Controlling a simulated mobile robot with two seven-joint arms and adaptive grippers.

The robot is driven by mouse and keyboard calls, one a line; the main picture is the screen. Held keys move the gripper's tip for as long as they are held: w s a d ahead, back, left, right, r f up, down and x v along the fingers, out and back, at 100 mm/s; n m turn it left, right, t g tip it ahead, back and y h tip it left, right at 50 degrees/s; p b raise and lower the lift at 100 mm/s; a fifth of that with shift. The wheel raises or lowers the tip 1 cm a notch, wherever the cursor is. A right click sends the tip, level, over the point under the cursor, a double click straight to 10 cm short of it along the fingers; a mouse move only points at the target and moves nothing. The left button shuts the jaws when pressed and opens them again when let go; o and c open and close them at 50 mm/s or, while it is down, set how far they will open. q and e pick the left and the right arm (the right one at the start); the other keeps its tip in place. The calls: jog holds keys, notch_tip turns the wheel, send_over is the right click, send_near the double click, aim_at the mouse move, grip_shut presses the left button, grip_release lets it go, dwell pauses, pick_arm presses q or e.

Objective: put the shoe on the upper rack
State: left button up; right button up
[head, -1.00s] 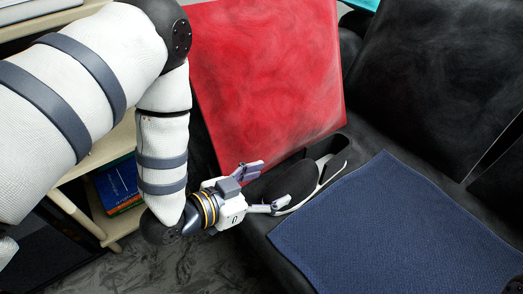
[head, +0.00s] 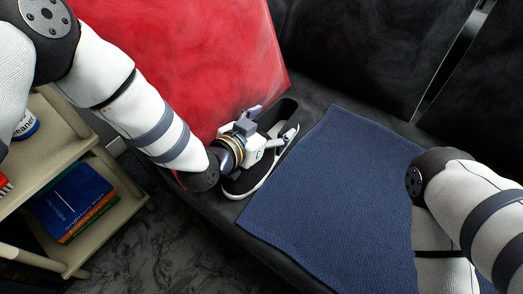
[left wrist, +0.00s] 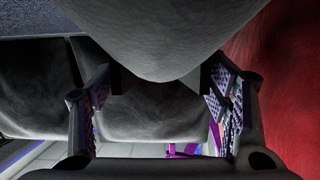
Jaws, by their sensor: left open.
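The shoe (head: 243,184) is black with a white sole and lies on the black seat, between the red panel and the blue cloth. My left gripper (head: 273,124) is open over the middle of the shoe, with one finger on each side. It hides part of the shoe's upper. In the left wrist view a dark rounded surface, apparently the shoe (left wrist: 155,45), fills the top between the two spread fingers (left wrist: 157,105); I cannot tell whether they touch it. The beige rack's upper shelf (head: 45,150) is at the left. My right gripper is out of view.
The red panel (head: 190,60) leans behind the shoe. The blue cloth (head: 340,180) lies flat to its right. My right arm is at the right edge.

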pick_arm(q)
jog(key=shift+w+d, duration=0.1)
jog(key=shift+d, duration=0.05)
grip_shut()
